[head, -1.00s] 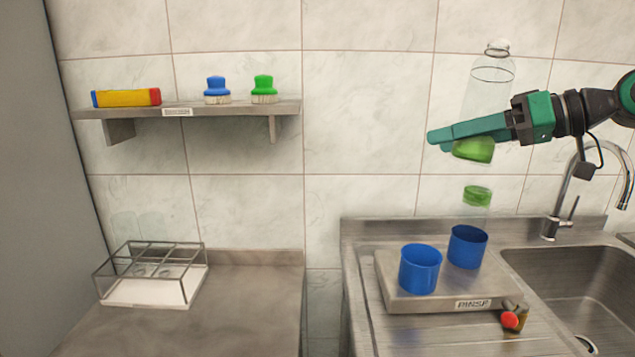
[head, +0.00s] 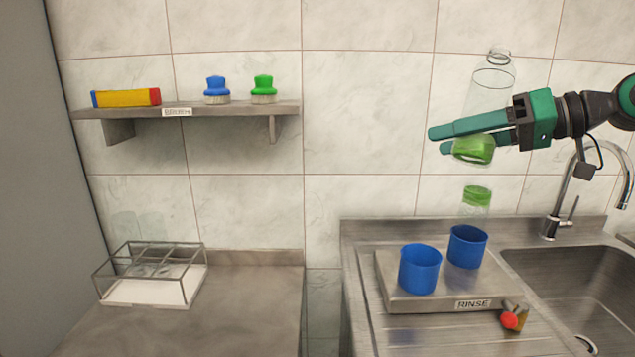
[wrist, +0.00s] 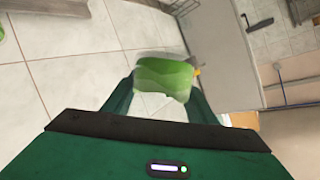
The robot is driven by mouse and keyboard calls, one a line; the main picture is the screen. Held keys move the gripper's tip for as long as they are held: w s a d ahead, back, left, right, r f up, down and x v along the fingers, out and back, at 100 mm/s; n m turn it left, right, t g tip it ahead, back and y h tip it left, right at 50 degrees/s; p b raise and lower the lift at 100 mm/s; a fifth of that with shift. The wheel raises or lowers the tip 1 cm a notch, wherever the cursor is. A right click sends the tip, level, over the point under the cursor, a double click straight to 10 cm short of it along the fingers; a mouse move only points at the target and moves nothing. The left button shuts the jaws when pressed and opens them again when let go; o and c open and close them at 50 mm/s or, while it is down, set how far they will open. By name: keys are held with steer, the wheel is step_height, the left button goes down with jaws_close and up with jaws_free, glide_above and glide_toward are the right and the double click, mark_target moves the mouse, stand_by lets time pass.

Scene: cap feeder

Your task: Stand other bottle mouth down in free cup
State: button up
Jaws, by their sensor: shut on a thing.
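My gripper (head: 445,140) is shut on a clear bottle (head: 490,88) with a green base (head: 473,150). The bottle is held high above the sink counter, mouth up and slightly tilted, green end down. In the wrist view the green end (wrist: 163,78) shows between the fingers. Another clear bottle (head: 476,198) stands mouth down in the rear blue cup (head: 467,248), green end up. The front blue cup (head: 419,270) to its left looks empty, though its bottom is hidden. Both cups stand on a raised block labelled RINSE (head: 440,299).
A sink (head: 580,290) with a tap (head: 552,225) lies right of the block. A red-tipped object (head: 510,320) sits at the block's front right corner. A wire rack (head: 150,275) stands on the left counter. A wall shelf (head: 200,109) holds two brushes and a yellow box.

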steer(key=shift+w+d+m+y, duration=0.1)
steer(key=shift+w+m+y, duration=0.2)
steer(key=shift+m, duration=0.4)
steer(key=shift+f+m+g+y, duration=0.1)
steer(key=shift+m+g+y, duration=0.2)
steer(key=shift+m, duration=0.1)
